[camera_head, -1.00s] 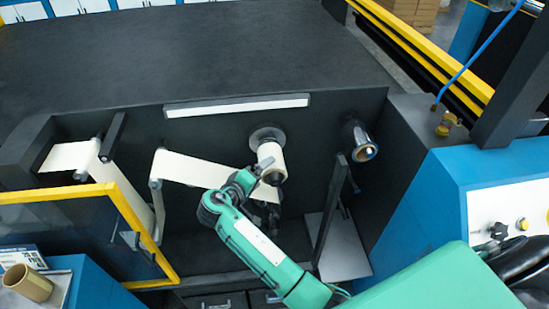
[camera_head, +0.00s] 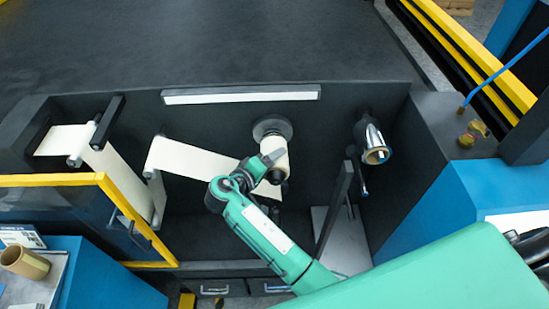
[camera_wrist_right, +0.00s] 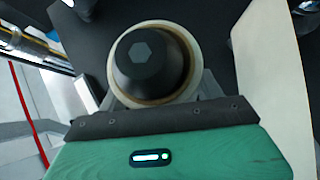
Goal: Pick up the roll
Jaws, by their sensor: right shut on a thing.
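The cream roll (camera_head: 273,146) sits on a round dark flange in the recessed front of the machine, with a dark hub at its near end. In the right wrist view the roll's pale rim (camera_wrist_right: 190,50) circles a black core with a hexagonal recess. My right gripper (camera_head: 271,170) is at the roll from below and in front. It is shut on the roll, with its grey fingers on either side, partly hidden behind the roll. The film web (camera_head: 195,158) stretches left from near the roll. My left gripper is not in view.
A shiny metal roller (camera_head: 374,145) sticks out to the right, with a dark upright bar (camera_head: 335,210) below it. A yellow-framed guard (camera_head: 138,220) stands at the left.

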